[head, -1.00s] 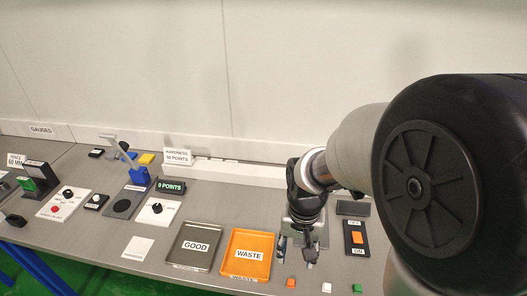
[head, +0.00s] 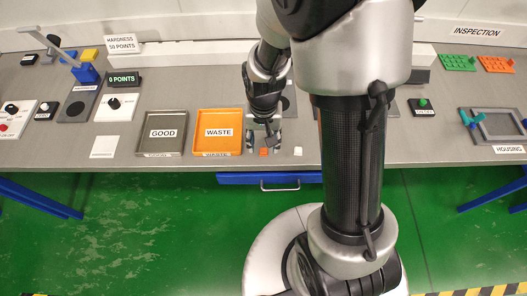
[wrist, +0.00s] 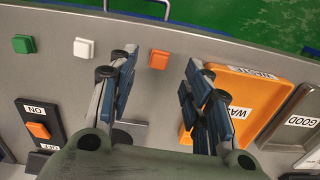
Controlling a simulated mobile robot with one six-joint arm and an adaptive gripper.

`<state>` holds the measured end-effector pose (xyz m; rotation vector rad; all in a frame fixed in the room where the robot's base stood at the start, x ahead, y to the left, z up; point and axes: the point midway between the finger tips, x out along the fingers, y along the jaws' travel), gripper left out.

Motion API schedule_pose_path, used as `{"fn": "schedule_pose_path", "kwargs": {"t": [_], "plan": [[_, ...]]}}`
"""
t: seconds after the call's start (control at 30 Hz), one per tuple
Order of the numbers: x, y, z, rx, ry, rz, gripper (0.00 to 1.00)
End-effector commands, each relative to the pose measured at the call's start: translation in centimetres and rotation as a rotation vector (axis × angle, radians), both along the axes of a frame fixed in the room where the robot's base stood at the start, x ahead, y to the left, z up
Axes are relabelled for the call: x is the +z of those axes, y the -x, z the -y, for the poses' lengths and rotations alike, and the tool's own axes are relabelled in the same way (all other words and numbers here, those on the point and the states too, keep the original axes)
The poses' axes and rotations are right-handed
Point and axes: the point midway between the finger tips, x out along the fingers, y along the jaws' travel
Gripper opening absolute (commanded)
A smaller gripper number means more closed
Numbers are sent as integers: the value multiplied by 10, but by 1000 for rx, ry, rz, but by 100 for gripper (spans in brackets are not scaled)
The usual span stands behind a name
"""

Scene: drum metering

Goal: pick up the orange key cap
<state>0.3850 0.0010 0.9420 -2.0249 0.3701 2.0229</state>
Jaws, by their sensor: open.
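My gripper (head: 265,139) is above the bench, pointing down, right behind the cap. In the wrist view my gripper (wrist: 158,72) is open with nothing between its fingers. I cannot tell its exact height above the bench.
A white cap (wrist: 84,48) and a green cap (wrist: 22,44) lie in a row with the orange one. The WASTE tray (wrist: 262,72) is close beside one finger. A switch panel (wrist: 57,126) with an orange rocker is on the other side. The GOOD tray (head: 182,144) stands farther left.

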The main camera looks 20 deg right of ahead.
Motion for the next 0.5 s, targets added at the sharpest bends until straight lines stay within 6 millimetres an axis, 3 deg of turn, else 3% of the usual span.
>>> {"fn": "schedule_pose_path", "kwargs": {"t": [0.3, 0.5], "plan": [[-46, 5, -2, 0, 0, -4, 45], [-49, 4, -2, 0, 0, -1, 45]]}}
